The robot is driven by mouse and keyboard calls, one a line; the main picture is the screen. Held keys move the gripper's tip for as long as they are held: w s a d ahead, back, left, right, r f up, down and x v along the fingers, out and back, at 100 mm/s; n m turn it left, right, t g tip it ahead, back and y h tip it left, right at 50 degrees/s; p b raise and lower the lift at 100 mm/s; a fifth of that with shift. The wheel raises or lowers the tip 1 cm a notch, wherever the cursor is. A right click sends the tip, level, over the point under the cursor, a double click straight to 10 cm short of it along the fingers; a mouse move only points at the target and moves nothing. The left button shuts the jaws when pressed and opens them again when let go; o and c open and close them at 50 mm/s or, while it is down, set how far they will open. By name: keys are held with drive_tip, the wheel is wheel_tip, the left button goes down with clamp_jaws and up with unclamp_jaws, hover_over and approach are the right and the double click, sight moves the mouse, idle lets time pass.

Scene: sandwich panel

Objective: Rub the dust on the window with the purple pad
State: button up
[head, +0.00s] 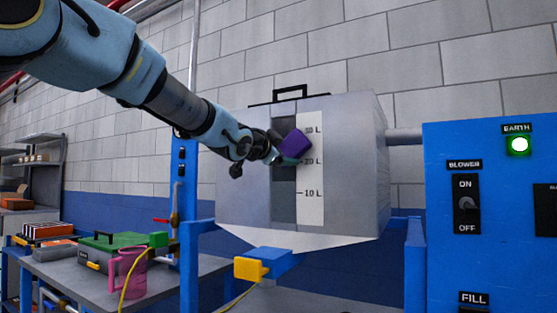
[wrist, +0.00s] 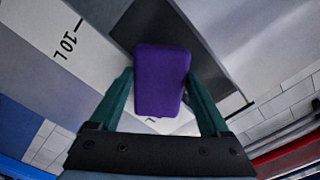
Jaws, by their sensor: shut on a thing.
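The purple pad (wrist: 161,80) is held between the two green fingers of my gripper (wrist: 160,100) in the wrist view. In the head view the pad (head: 295,143) is in front of the upper part of the window, over the edge of the scale strip near the 20 L mark. My gripper (head: 283,158) is just below and left of it, shut on the pad. The window (head: 284,195) is a dark vertical strip on the grey hopper (head: 245,180). I cannot tell whether the pad touches the window. Dust on the glass cannot be made out.
A white scale strip (head: 311,195) runs beside the window. A blue panel (head: 450,240) with a green EARTH lamp (head: 519,144) stands at right. A yellow-ended blue part (head: 250,268) juts out below the hopper. A bench (head: 75,275) with a pink jug (head: 130,275) is at left.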

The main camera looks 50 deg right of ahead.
drive_tip(key=shift+s+d+f+b, duration=0.1)
drive_tip(key=shift+s+d+b, duration=0.05)
drive_tip(key=shift+s+b, duration=0.4)
drive_tip(key=shift+s, duration=0.15)
drive_tip(key=shift+p+v, duration=0.5)
drive_tip(key=shift+v, duration=2.45)
drive_tip(key=shift+p+v, duration=0.35)
drive_tip(key=shift+v, duration=1.15)
